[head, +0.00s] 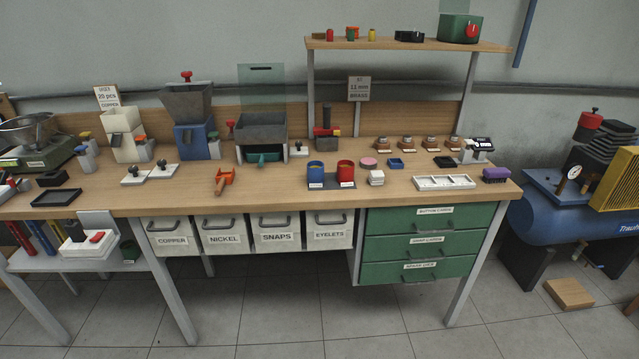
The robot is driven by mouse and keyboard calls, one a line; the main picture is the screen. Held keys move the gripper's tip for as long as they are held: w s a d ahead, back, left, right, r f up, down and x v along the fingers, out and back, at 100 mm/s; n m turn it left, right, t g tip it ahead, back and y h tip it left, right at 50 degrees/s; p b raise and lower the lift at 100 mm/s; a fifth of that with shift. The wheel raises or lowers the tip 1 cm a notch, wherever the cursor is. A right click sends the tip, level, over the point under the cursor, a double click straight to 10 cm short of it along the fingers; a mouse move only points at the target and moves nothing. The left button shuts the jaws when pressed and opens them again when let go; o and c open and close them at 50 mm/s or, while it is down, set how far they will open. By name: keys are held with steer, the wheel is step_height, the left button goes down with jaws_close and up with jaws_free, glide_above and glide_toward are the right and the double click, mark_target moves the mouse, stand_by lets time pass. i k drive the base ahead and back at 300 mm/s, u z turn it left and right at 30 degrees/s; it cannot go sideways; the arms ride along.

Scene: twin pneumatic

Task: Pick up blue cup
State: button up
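The blue cup (315,174) stands upright on the wooden workbench (270,199), near the middle of its front half. It has a small white label low on its front. A red cup (346,173) of like size and shape stands close to its right. Both appear to stand on a dark grey base (331,184). I cannot see inside the blue cup well. My gripper is not in the head view.
Behind stand a grey hopper (262,128) and a red-and-dark press (327,130). The bench front edge before the cups is clear. A shelf (405,45) overhangs the back.

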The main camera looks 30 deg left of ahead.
mark_target(316, 174)
steer(key=u, duration=2.2)
steer(key=i, duration=0.95)
steer(key=z, duration=0.05)
steer(key=k, duration=0.8)
steer(key=u, duration=0.25)
steer(key=i, duration=0.65)
steer(key=z, duration=0.05)
